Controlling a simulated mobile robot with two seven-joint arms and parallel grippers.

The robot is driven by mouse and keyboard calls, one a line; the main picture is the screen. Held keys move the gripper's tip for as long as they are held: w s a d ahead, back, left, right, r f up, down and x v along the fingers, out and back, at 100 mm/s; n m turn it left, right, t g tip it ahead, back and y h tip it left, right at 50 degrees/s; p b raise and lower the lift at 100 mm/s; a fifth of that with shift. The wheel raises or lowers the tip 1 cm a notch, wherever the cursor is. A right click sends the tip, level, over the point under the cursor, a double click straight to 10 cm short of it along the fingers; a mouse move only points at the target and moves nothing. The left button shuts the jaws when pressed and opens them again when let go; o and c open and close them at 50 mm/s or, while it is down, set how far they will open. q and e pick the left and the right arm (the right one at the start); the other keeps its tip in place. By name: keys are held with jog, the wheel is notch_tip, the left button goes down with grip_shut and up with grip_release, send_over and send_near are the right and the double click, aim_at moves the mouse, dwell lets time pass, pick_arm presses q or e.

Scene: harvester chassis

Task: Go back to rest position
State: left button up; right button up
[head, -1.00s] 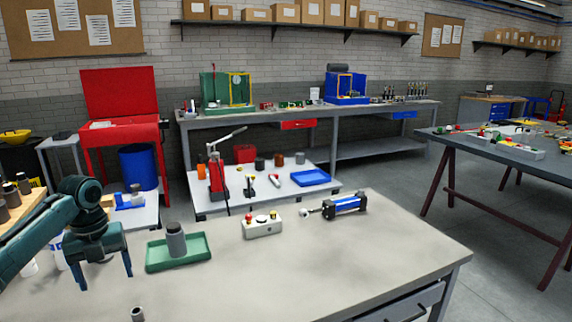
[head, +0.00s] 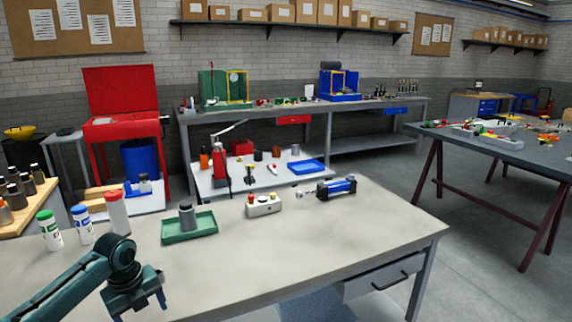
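My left arm comes in from the lower left of the head view. Its gripper (head: 140,307) hangs over the near left part of the grey workbench (head: 330,235), with its fingers apart and nothing seen between them. A green tray (head: 190,233) with a grey cylindrical part (head: 187,216) standing in it lies beyond the gripper, apart from it. My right gripper is not in view.
White bottles with green, blue and red caps (head: 117,212) stand at the bench's left edge. The bench's middle and right are clear.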

pick_arm(q)
jog(key=s+d+f+n+t+h, duration=0.2)
jog(key=s+d+f+n, duration=0.3)
jog(key=d+f, duration=0.3)
jog(key=s+d+f+n+t+h, duration=0.1)
jog(key=s+d+f+n+t, duration=0.1)
jog(key=s+d+f+n, duration=0.45)
jog(key=s+d+r+n+t, duration=0.2)
jog(key=s+d+n+t, duration=0.3)
jog(key=s+n, duration=0.6)
jog(key=shift+s+d+r, duration=0.2)
jog(key=shift+s+d, duration=0.4)
jog(key=shift+d, duration=0.6)
jog(key=shift+n, duration=0.25)
